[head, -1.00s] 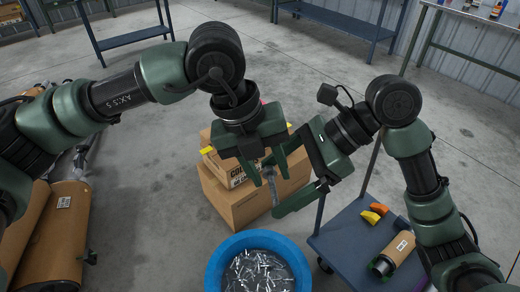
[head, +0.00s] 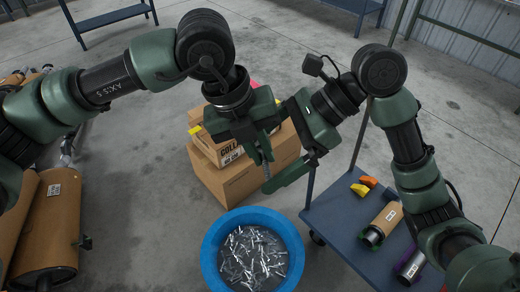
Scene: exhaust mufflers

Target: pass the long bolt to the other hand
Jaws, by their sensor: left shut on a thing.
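My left gripper (head: 260,156) points down above the blue tub and is shut on the long bolt. The bolt (head: 267,171) is a thin grey piece showing just below the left fingertips; its upper part is hidden by the fingers. My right gripper (head: 272,160) comes in from the right, its fingers spread apart. Its lower finger lies in front of and beside the bolt; its other finger is largely hidden by the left gripper. I cannot tell whether the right gripper touches the bolt.
A blue tub (head: 211,262) full of loose metal bolts stands below the grippers. Cardboard boxes (head: 228,181) are stacked behind them. A blue cart (head: 335,222) at the right carries orange and yellow pieces and wrapped cylinders. Large brown mufflers (head: 52,230) lie at the left.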

